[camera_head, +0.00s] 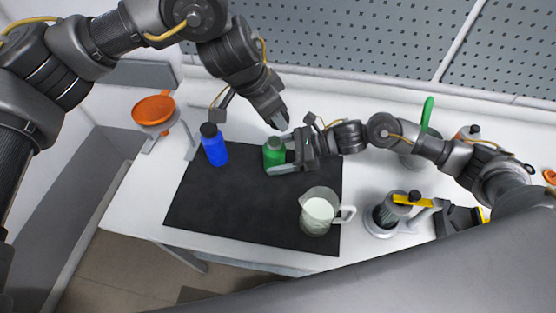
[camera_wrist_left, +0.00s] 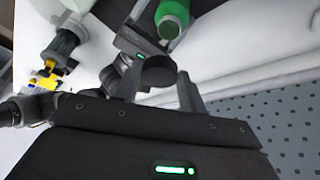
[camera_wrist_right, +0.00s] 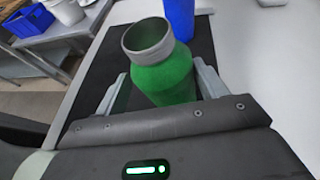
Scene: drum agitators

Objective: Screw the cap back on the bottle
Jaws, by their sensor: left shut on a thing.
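The green bottle (camera_head: 274,152) stands upright on the black mat (camera_head: 240,212). In the right wrist view the green bottle (camera_wrist_right: 163,75) shows an open mouth with a grey neck ring and no cap. My right gripper (camera_head: 283,158) comes from the right and its fingers are closed on both sides of the body. My left gripper (camera_head: 278,122) is above and slightly behind the bottle. In the left wrist view it is shut on the dark round cap (camera_wrist_left: 155,72), apart from the green bottle (camera_wrist_left: 172,15). The cap is hard to make out in the head view.
A blue bottle (camera_head: 214,146) with a black cap stands left of the green one. A glass jug (camera_head: 318,212) stands at the mat's front right. An orange bowl (camera_head: 153,109) is at the left. A grey pot (camera_head: 384,217) stands at the right. The mat's front left is clear.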

